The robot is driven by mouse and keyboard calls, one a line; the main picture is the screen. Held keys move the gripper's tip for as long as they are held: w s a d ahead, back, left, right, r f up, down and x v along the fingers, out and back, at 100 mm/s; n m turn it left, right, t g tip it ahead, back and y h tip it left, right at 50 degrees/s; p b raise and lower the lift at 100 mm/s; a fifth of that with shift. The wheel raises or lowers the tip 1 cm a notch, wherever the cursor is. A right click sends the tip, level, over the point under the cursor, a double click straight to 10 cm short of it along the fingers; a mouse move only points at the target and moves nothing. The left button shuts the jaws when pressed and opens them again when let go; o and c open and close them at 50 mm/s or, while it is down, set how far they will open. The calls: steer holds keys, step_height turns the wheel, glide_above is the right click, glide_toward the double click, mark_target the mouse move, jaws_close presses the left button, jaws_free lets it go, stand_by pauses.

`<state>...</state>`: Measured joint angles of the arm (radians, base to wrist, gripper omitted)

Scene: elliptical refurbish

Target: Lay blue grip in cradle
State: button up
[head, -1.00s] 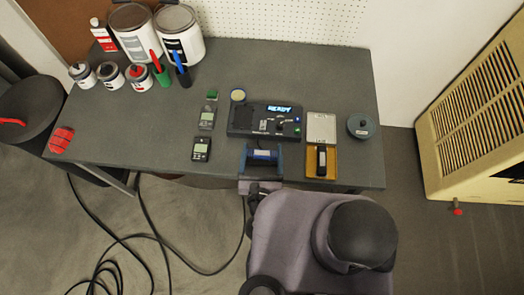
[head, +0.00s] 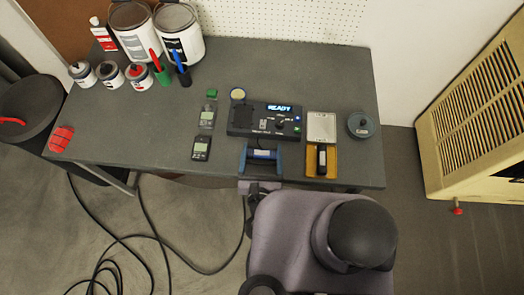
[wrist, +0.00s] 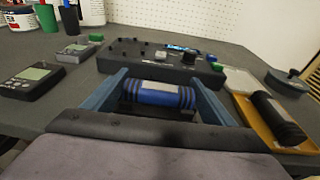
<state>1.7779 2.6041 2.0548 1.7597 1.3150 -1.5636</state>
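The blue grip (wrist: 158,94) is a short ribbed roll with a pale label. It lies crosswise at the front of the black control box, and also shows in the head view (head: 262,154). My gripper (head: 262,150) has its two blue-grey fingers spread along the grip's two ends, one on each side; it fills the wrist view (wrist: 160,80). The fingers look close to the ends, but I cannot tell whether they press on them.
The black control box (head: 266,120) reads READY. To its right are a yellow tray (head: 334,160) holding a black grip (head: 321,159), a pale plate (head: 321,126) and a round lidded pot (head: 362,125). Handheld meters (head: 201,149) stand left. Paint cans (head: 131,32) occupy the back left.

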steer(key=o, duration=0.5)
steer(key=shift+f, duration=0.2)
steer(key=shift+s+d+r+b, duration=0.1)
steer(key=shift+s+r+b, duration=0.15)
steer(key=shift+s, duration=0.95)
steer(key=shift+s+r+b, duration=0.2)
steer(key=shift+s+r, duration=0.05)
steer(key=shift+s, duration=0.9)
steer(key=shift+s+d+r+b, duration=0.1)
steer(key=shift+s+r+b, duration=0.15)
steer(key=shift+s, duration=0.95)
